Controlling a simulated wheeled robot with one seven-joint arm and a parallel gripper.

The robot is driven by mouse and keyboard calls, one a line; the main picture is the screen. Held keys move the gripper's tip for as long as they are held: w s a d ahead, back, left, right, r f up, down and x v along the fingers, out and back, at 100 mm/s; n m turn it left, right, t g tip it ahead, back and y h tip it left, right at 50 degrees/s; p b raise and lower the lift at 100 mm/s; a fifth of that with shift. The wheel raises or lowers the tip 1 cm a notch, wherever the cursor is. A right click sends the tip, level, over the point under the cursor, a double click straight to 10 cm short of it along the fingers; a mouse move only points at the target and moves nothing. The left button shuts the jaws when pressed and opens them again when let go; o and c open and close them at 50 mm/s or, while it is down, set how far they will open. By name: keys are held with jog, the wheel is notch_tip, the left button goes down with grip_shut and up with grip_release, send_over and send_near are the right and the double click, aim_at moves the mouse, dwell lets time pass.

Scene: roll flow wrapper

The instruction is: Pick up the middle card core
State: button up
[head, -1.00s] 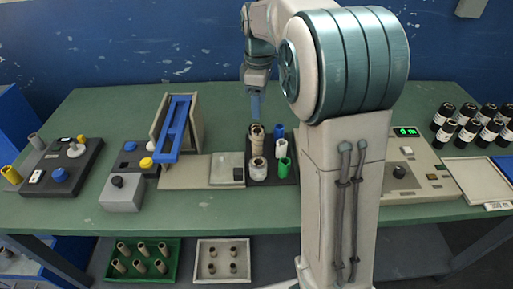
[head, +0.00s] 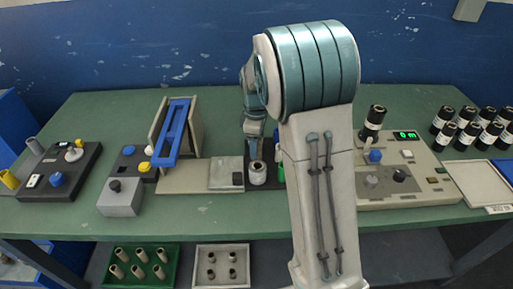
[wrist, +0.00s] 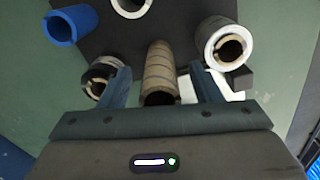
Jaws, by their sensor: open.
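My gripper (wrist: 160,72) is open in the wrist view, with one finger on each side of a brown striped card core (wrist: 158,70). A gap shows between the core and each finger. I cannot tell how far down the fingers reach along it. In the head view my gripper (head: 255,148) is over the dark rack (head: 252,187) behind a white roll (head: 258,174), and it hides the card core there. The wrist view also shows this dark rack (wrist: 110,42) around the core.
Close by in the wrist view are a blue tube (wrist: 70,26), a white-rimmed roll (wrist: 224,44) and a dark roll (wrist: 97,80). A control box (head: 420,165) stands to the right.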

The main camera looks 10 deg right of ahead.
jog(key=shift+f, duration=0.15)
jog(key=c, duration=1.1)
jog(key=shift+o, duration=0.2)
